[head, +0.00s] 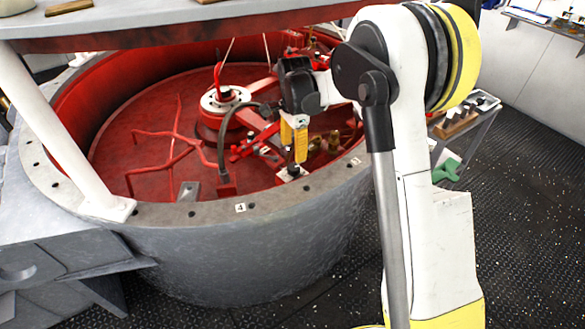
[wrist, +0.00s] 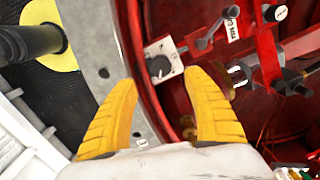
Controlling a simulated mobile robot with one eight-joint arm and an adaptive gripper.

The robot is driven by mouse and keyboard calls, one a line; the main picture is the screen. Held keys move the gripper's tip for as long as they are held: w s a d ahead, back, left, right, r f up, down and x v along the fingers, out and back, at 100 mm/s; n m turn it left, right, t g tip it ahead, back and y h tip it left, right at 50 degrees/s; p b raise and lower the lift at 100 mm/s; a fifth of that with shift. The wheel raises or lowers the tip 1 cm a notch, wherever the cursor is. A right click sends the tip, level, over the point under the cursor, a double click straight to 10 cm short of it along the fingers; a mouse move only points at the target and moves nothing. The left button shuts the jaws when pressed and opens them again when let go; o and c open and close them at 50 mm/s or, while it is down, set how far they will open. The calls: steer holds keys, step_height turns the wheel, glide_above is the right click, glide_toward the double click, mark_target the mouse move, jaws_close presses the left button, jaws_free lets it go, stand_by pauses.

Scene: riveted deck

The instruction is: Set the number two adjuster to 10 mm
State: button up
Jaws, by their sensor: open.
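My gripper (head: 293,150) has yellow fingers and hangs inside the red-lined round tank, near its right wall. In the wrist view my gripper (wrist: 162,80) is open and empty, its fingers spread. Beyond the gap between the fingertips is a pale square plate with a dark round knob (wrist: 159,66), apart from both fingers. In the head view a small pale block with a dark top (head: 290,173) sits just below the fingers. I cannot read a number on it or a millimetre scale, so I cannot tell which adjuster it is.
The tank's grey rim (head: 170,213) carries number tags, including a 4 (head: 240,208) and a 1 (head: 355,161). Red rods (head: 170,150), a central hub (head: 224,98) and a dark hose (head: 222,150) stand inside. Red bars with dark clamps (wrist: 292,82) lie right of my fingers.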

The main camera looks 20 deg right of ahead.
mark_target(293, 167)
step_height(293, 167, down, 9)
steer(key=b, duration=0.3)
steer(key=shift+w, duration=0.15)
steer(key=c, duration=1.2)
